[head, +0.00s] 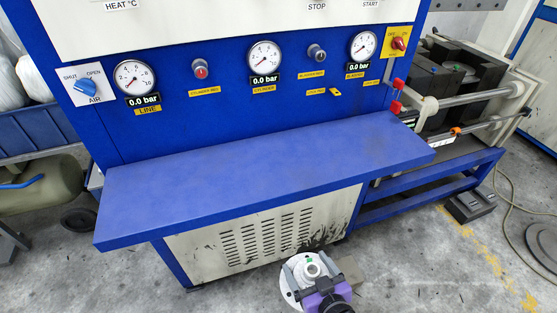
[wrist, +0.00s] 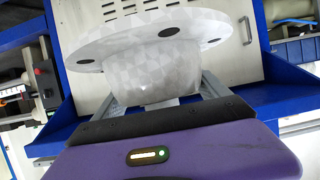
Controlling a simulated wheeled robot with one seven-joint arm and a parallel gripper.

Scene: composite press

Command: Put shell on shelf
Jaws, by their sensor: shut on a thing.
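The shell (head: 291,283) is a pale grey-white, round flanged part with a raised neck and a small green mark. It also fills the upper middle of the wrist view (wrist: 160,72), where dark holes show in its wide flange. My gripper (head: 308,272) is shut on the shell, with a finger on each side of its body. In the head view it holds the shell low, in front of the blue shelf (head: 260,180). The shelf is bare and juts out from the press below the gauges. Part of the shell is hidden by my gripper.
The blue press panel with gauges (head: 265,57) and knobs rises behind the shelf. A vented panel (head: 265,230) is below it. Red fittings (head: 397,95) stand by the shelf's right end. A black box (head: 470,205) lies on the floor at right.

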